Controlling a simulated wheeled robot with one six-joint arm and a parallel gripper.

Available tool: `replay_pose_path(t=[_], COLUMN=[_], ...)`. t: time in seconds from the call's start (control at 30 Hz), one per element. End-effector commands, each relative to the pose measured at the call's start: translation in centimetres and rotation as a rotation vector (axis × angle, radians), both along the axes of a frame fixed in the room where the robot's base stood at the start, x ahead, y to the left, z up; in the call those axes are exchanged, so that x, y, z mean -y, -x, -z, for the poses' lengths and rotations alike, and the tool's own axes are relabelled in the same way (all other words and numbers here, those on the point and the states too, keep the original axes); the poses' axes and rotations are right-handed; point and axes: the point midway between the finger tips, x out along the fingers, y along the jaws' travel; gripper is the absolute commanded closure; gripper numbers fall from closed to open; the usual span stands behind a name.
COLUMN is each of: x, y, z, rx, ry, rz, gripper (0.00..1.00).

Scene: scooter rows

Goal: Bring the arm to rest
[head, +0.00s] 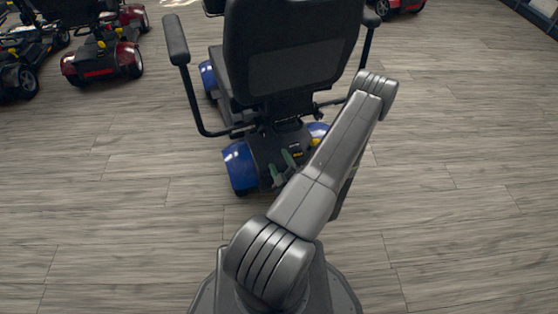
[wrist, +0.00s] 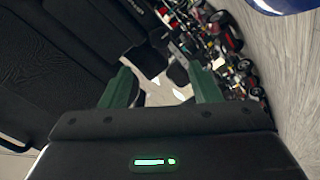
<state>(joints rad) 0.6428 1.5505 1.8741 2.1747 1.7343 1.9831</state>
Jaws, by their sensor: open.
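My grey arm rises from the base in the head view and bends over to the right, its elbow high beside the scooter seat. My gripper (head: 283,168) shows as green fingers low behind the blue scooter (head: 240,168), partly hidden by my arm. In the wrist view the two green fingers of my gripper (wrist: 163,90) stand apart with nothing between them. The dark seat (wrist: 60,70) fills the left of that view. I cannot tell from the head view whether the fingers touch the scooter's rear.
A black seat back (head: 290,70) and armrest (head: 176,40) of the blue scooter stand just ahead. Red scooters (head: 100,62) are parked at the far left, and another red one (head: 402,5) at the top right. The wood floor (head: 470,200) is clear on the right.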

Motion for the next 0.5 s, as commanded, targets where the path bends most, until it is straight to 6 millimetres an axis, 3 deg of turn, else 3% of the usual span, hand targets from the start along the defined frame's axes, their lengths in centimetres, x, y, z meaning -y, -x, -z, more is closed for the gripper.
replay_pose_path(t=[0.27,0.5], x=[-0.1,-1.0], y=[-0.3,-2.9], z=[0.0,0.1], rx=[0.0,0.003], ry=[0.001,0.003], rz=[-0.001,-0.004], gripper=[0.44,0.44])
